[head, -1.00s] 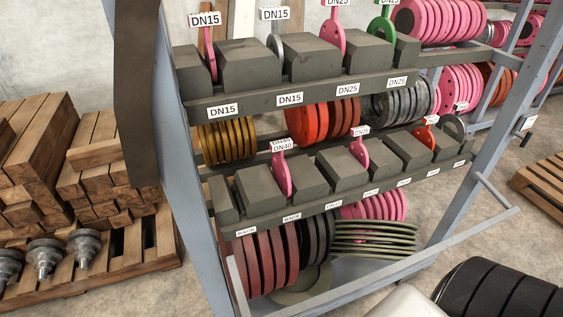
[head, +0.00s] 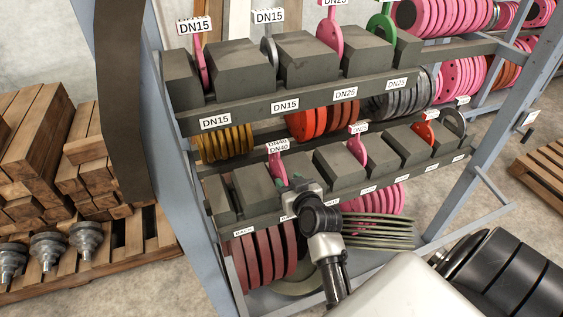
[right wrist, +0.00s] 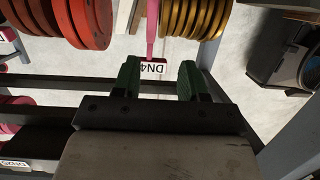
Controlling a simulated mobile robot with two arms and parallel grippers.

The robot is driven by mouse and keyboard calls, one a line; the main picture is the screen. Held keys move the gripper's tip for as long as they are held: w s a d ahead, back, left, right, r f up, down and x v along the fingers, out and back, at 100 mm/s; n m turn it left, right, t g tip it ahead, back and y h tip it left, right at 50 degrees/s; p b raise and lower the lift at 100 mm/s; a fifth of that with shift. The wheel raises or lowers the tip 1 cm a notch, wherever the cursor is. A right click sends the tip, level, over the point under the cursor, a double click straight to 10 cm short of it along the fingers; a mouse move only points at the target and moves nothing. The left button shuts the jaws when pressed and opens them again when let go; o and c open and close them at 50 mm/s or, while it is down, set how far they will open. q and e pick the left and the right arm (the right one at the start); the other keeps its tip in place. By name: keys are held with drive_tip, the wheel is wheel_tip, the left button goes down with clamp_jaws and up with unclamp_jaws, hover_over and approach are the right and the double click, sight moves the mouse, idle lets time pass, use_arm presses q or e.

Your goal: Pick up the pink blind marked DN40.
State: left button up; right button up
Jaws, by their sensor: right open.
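The pink blind (head: 277,168) stands upright in a slot between dark grey blocks on the lower shelf of the rack. Its white tag (head: 278,149) reads DN40. My right gripper (head: 297,186) is in front of it in the head view, covering its lower part. In the right wrist view my open right gripper (right wrist: 159,72) has its green-padded fingers on either side of the DN40 tag (right wrist: 153,68) in the picture. The pink stem (right wrist: 150,38) runs up from the tag there. I cannot tell how far the fingertips are from it. My left gripper is not in view.
Grey blocks (head: 255,188) flank the slot closely. Another pink blind (head: 357,150) stands farther right on the same shelf. The upper shelf beam (head: 300,104) runs above. Brown-red discs (head: 262,258) hang below. A blue-grey rack post (head: 180,180) stands at left.

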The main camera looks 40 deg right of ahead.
sight(279, 158)
drive_tip(key=shift+m+h, duration=0.3)
drive_tip(key=shift+h, duration=0.1)
drive_tip(key=w, duration=0.1)
drive_tip(key=w+d, duration=0.1)
drive_tip(key=w, duration=0.1)
drive_tip(key=w+d, duration=0.1)
drive_tip(key=w, duration=0.1)
drive_tip(key=shift+w+d+r+p, duration=0.1)
drive_tip(key=shift+r+p, duration=0.15)
drive_tip(key=shift+p, duration=0.05)
drive_tip(key=shift+w+f, duration=0.1)
drive_tip(key=shift+w, duration=0.15)
drive_tip(key=x, duration=0.3)
drive_tip(key=p+x, duration=0.1)
drive_tip(key=shift+w+d+r, duration=0.15)
drive_tip(key=shift+w+r, duration=0.1)
drive_tip(key=shift+w+d+f, duration=0.1)
drive_tip(key=shift+w+f, duration=0.05)
drive_tip(key=shift+w, duration=0.25)
drive_tip(key=shift+s, duration=0.1)
clamp_jaws()
